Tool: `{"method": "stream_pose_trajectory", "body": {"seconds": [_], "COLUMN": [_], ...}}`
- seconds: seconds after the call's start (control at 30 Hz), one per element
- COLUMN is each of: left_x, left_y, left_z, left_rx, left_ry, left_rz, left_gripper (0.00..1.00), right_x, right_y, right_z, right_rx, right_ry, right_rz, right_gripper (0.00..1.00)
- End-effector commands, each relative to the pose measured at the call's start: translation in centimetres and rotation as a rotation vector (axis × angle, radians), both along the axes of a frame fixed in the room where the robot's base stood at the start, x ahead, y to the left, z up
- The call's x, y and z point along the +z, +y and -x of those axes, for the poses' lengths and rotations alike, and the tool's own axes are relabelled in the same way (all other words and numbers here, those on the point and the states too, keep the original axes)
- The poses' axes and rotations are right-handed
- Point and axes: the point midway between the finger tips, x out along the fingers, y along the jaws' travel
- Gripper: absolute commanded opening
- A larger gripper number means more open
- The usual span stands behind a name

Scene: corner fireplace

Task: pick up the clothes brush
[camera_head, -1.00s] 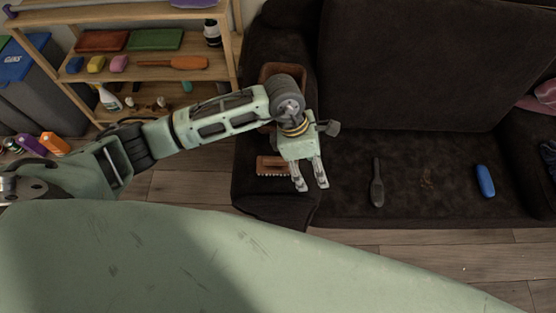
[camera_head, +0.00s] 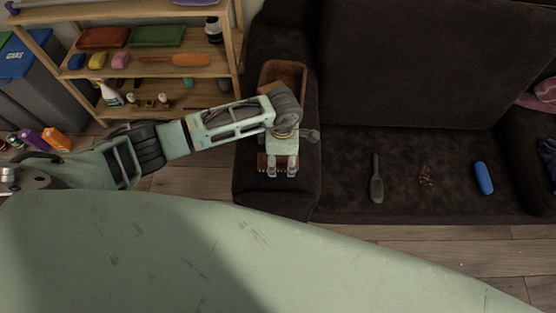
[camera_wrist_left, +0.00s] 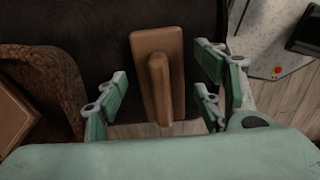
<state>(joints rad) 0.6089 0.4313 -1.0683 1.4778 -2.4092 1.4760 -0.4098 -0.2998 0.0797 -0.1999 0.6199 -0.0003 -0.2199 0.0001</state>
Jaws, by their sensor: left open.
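The clothes brush (camera_head: 262,163), brown wood with pale bristles in the earlier head view, lies on the dark sofa's left arm. In the left wrist view the brush (camera_wrist_left: 173,48) shows as a flat wooden block with a raised rounded grip along it. My left gripper (camera_head: 281,173) is over it and hides most of it in the head view. The gripper is open, with its fingers on either side of the brush in the wrist view (camera_wrist_left: 163,86). I cannot tell the height left between them. My right gripper is not in view.
A brown tray (camera_head: 301,72) stands behind the brush on the sofa arm. A dark long-handled brush (camera_head: 376,183), crumbs (camera_head: 425,176) and a blue object (camera_head: 483,178) lie on the seat (camera_head: 340,200). A wooden shelf (camera_head: 140,72) with several items stands left.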

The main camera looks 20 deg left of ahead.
Motion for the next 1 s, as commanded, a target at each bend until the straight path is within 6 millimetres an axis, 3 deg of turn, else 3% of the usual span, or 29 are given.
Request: {"method": "stream_pose_trajectory", "body": {"seconds": [0.13,0.7,1.0], "left_x": [0.01,0.04,0.29], "left_y": [0.0,0.02,0.02], "left_z": [0.01,0.02,-0.03], "left_rx": [0.0,0.001,0.001], "left_ry": [0.0,0.001,0.0], "left_rz": [0.0,0.0,0.0], "left_gripper": [0.62,0.12,0.12], "right_x": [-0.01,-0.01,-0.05], "right_y": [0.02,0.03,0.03], "right_z": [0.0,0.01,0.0], "right_rx": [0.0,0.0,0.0], "right_ry": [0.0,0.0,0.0], "right_rz": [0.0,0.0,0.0], "right_gripper": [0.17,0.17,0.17]}}
